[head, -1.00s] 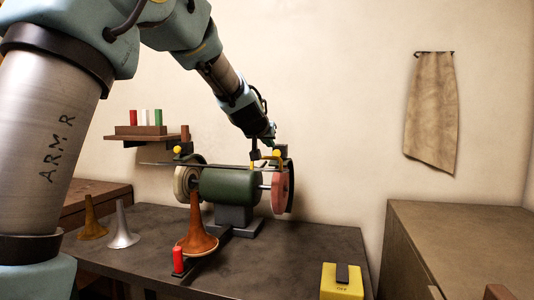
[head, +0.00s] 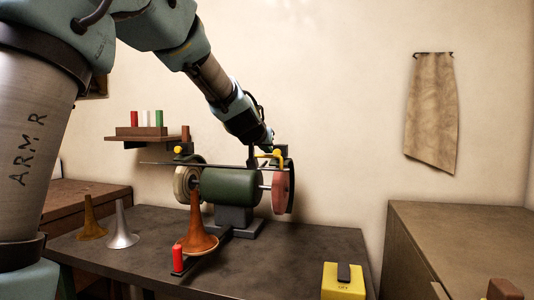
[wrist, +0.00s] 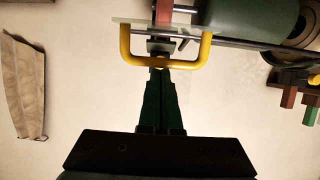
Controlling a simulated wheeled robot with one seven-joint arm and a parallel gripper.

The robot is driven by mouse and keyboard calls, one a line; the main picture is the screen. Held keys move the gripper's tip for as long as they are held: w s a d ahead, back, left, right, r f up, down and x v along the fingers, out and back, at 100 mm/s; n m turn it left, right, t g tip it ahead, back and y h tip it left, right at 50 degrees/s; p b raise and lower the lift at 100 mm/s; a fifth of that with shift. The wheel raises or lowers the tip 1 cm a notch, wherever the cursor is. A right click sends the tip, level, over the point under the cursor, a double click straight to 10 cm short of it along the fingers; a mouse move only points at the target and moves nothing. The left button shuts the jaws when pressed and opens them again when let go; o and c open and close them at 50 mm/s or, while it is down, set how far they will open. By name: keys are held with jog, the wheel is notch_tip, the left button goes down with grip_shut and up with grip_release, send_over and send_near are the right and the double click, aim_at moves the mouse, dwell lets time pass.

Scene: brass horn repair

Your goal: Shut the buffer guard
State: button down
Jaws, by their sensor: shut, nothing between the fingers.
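The buffer (head: 228,187) is a green motor on the dark bench, with a cream wheel (head: 184,185) on its left and a pinkish-red wheel (head: 281,192) on its right. The guard at the red wheel has a yellow handle (head: 277,153). In the wrist view this yellow U-shaped handle (wrist: 205,52) is in front of a thin translucent panel (wrist: 128,24). My gripper (wrist: 160,70) is shut and empty, its tips at the middle of the handle's bar. I cannot tell whether they touch it. In the head view, my gripper is mostly hidden behind my wrist.
A brown horn (head: 196,232) stands in front of the buffer, with a red post (head: 178,258) beside it. Brass (head: 91,220) and silver (head: 122,228) bells stand left. A yellow switch box (head: 343,282) sits front right. A shelf (head: 150,137) and hanging cloth (head: 430,113) are on the wall.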

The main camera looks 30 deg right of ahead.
jog(key=shift+s+a+f+t+b, duration=0.25)
jog(key=shift+f+b, duration=0.3)
jog(key=shift+b, duration=1.6)
notch_tip(320, 180, down, 16)
jog(key=w+d+t+h+b, duration=0.1)
jog(key=t+h+b, duration=0.8)
jog(key=b, duration=4.2)
jog(key=shift+w+d, duration=0.15)
jog(key=shift+d, duration=0.05)
jog(key=shift+t, duration=0.25)
